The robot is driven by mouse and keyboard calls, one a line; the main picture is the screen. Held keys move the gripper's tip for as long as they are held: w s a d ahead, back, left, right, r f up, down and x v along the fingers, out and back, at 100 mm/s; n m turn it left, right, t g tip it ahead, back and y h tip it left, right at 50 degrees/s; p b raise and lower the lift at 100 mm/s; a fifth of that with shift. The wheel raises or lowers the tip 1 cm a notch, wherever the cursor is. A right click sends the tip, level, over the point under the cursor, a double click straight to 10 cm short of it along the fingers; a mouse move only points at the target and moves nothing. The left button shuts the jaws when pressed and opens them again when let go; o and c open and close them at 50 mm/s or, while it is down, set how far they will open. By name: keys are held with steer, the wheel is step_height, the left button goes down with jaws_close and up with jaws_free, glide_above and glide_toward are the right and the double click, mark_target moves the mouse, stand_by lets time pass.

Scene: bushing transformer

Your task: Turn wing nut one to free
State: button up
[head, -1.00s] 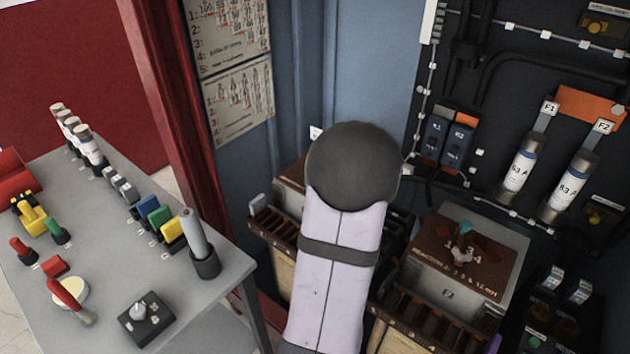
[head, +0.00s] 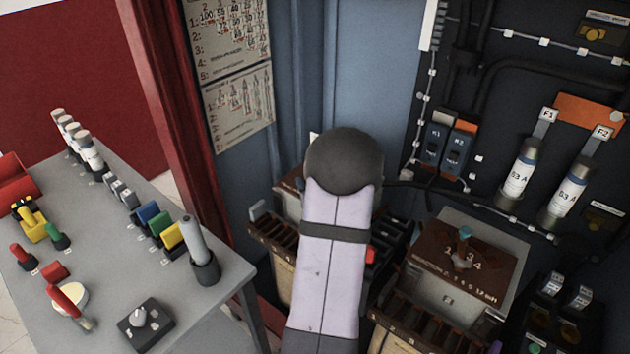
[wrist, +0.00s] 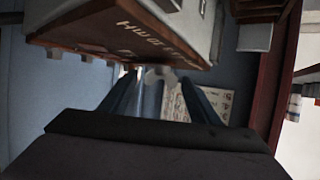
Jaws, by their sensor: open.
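A brown-topped box (head: 438,246) with white lettering stands right of my arm in the head view. A teal knob (head: 465,232) and a pale winged piece (head: 461,262) sit on its top. In the wrist view, a brown panel (wrist: 150,28) lettered with "mH" appears upside down at the top. A pale winged nut (wrist: 160,74) shows below its edge, between the blue fingers of my gripper (wrist: 160,88). The fingers are apart, and I see no grip on the nut. I cannot tell which number the nut has. My gripper is hidden in the head view.
A grey table (head: 100,270) with coloured plugs, cylinders and a black knob box (head: 146,322) stands at left. A second box with a slatted front (head: 272,238) is partly behind my arm. Fuses (head: 519,172) and cables line the dark panel at right.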

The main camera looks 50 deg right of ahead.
steer(key=c, duration=1.1)
steer(key=shift+o, duration=0.2)
steer(key=shift+d+r+n+t+y+p, duration=0.1)
steer(key=shift+n+t+y+p, duration=0.25)
steer(key=shift+p, duration=0.3)
steer(key=n+t+y+p, duration=0.1)
steer(key=n+y+p, duration=0.1)
steer(key=p, duration=0.1)
steer(key=shift+y, duration=0.25)
steer(key=shift+n+t+y+p, duration=0.45)
steer(key=shift+n+y+p, duration=1)
steer(key=shift+n+y, duration=0.2)
steer(key=o, duration=1.1)
steer(key=shift+c, duration=0.2)
